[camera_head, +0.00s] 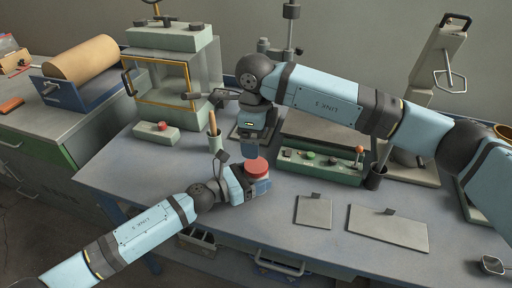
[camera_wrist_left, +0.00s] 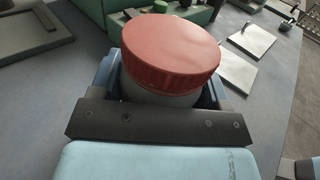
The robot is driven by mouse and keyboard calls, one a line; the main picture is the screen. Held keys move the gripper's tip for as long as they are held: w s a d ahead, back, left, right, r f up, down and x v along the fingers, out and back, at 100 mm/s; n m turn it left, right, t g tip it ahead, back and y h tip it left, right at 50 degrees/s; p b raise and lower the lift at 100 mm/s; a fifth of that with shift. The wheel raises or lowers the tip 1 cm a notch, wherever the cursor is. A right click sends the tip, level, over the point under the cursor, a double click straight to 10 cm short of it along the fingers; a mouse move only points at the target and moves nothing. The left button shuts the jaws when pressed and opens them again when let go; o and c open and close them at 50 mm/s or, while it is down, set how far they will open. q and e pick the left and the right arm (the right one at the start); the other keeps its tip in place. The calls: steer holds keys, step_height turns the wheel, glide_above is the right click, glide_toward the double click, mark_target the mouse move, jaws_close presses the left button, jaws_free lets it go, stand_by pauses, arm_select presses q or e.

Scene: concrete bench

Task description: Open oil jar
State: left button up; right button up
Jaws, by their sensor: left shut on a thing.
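The oil jar has a red lid (camera_head: 257,167) on top and stands upright at the middle of the bench. Its pale body is mostly hidden by my gripper. My left gripper (camera_head: 259,185) comes from the left and is shut on the jar's body, below the lid. In the left wrist view, the red lid (camera_wrist_left: 171,48) sits on the pale jar body (camera_wrist_left: 160,93) between blue fingers. My right gripper (camera_head: 249,147) points down just above and behind the lid. Its fingertips are small and partly hidden, so I cannot tell its opening.
A green control box (camera_head: 320,166) with buttons stands right of the jar. Two flat grey plates (camera_head: 388,228) lie at the front right. A glass-fronted cabinet (camera_head: 165,82) and a small box with a red button (camera_head: 157,133) stand at the back left. The bench front is clear.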

mark_target(256, 165)
steer(key=m, duration=0.8)
steer(key=shift+s+m, duration=0.1)
steer(key=shift+m, duration=0.2)
steer(key=m, duration=0.8)
steer(key=shift+m, duration=0.3)
steer(key=m, duration=1.4)
steer(key=shift+s+d+m, duration=0.1)
steer(key=shift+m, duration=0.3)
steer(key=shift+f, duration=4.05)
steer(key=shift+c, duration=0.2)
